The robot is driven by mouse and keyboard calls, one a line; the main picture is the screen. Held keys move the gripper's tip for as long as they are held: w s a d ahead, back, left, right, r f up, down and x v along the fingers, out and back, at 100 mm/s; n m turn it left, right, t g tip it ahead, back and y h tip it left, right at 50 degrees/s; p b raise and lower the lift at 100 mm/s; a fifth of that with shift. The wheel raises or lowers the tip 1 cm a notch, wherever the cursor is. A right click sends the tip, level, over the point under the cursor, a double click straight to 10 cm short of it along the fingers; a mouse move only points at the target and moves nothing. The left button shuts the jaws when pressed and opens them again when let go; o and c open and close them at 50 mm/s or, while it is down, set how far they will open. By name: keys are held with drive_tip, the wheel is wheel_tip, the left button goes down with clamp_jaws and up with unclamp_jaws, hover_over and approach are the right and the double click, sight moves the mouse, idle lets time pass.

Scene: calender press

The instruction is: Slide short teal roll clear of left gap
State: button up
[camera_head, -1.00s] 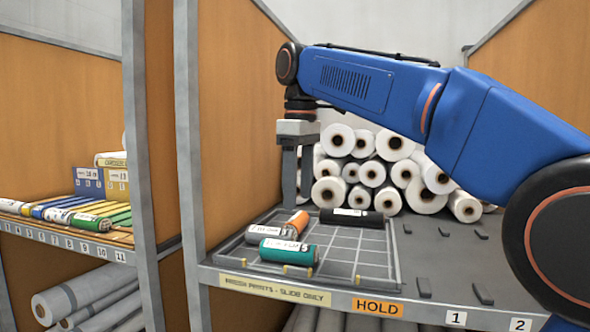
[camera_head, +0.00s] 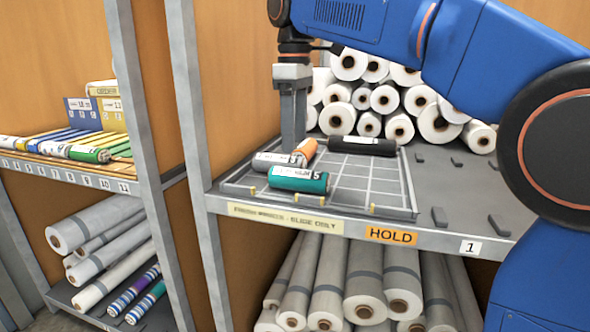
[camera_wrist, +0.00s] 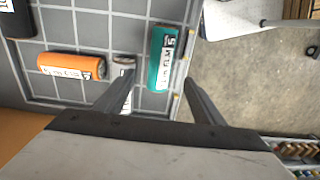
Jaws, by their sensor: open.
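The short teal roll (camera_head: 300,180) with a white label lies at the front left of the wire-lined tray (camera_head: 350,209), near its front edge. It also shows in the wrist view (camera_wrist: 162,58). A grey roll (camera_head: 268,164) lies just behind it, and an orange roll (camera_head: 306,149) behind that. A black roll (camera_head: 362,146) lies at the tray's back. My gripper (camera_wrist: 160,68) is open and empty, pointing down; in the wrist view the teal roll shows between its fingers. In the head view its fingers stand behind the grey roll, tips partly hidden. Contact cannot be told.
Small brass posts (camera_head: 327,188) stand along the tray's front edge. White paper rolls (camera_head: 385,98) are stacked behind. A grey upright (camera_head: 195,90) bounds the shelf at left. The shelf right of the tray is mostly clear, with small dark blocks (camera_head: 440,217). A HOLD label (camera_head: 391,235) marks the front.

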sight(329, 173)
wheel_tip(329, 173, down, 9)
drive_tip(key=shift+f, duration=0.1)
idle(0.4)
drive_tip(key=c, duration=1.2)
drive_tip(key=shift+s+d, duration=0.5)
drive_tip(key=shift+d, duration=0.75)
drive_tip(key=shift+s+d, duration=0.5)
drive_tip(key=shift+d, duration=0.7)
drive_tip(key=shift+s+d, duration=0.5)
drive_tip(key=shift+d, duration=0.75)
drive_tip(key=o, duration=1.2)
drive_tip(key=shift+c, duration=0.2)
